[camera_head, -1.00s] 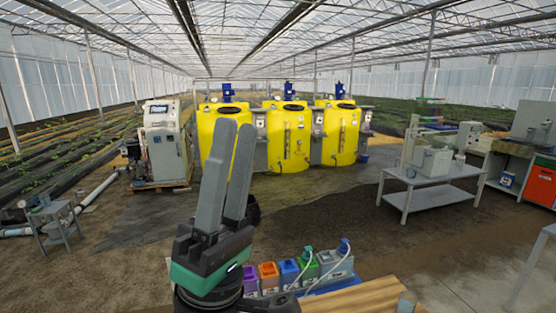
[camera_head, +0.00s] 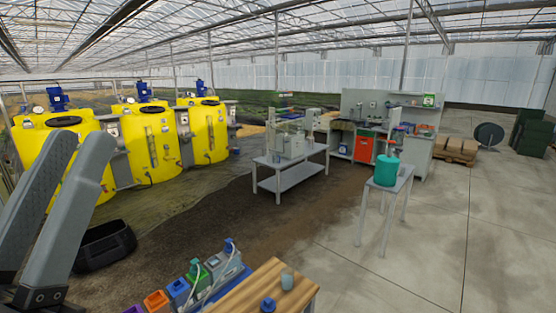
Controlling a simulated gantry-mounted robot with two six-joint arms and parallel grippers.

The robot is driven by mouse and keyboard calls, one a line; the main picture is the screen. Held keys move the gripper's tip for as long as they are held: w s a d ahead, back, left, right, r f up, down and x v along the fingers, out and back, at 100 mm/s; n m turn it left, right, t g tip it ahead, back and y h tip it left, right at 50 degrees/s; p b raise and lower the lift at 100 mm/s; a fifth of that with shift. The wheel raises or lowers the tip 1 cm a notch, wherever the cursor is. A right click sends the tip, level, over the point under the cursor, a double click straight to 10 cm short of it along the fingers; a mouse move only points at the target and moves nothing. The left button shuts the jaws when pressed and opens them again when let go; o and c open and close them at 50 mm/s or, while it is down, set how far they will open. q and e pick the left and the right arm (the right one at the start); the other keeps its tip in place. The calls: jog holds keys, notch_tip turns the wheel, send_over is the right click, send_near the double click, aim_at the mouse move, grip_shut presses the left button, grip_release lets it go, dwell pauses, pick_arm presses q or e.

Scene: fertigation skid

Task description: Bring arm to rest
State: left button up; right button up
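The task names no object, only an arm. My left gripper (camera_head: 79,143) is at the left edge of the head view, with its two grey fingers pointing up. A narrow gap shows between the fingers and nothing is held there. It appears in front of the yellow tanks, touching nothing that I can see. The gripper's body is mostly cut off by the frame. My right gripper is not in view.
Yellow tanks (camera_head: 152,140) stand behind.

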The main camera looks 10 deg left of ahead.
pick_arm(q)
notch_tip(320, 180, up, 18)
jog(key=p, duration=1.4)
jog(key=shift+r+p, duration=0.2)
jog(key=shift+p, duration=0.1)
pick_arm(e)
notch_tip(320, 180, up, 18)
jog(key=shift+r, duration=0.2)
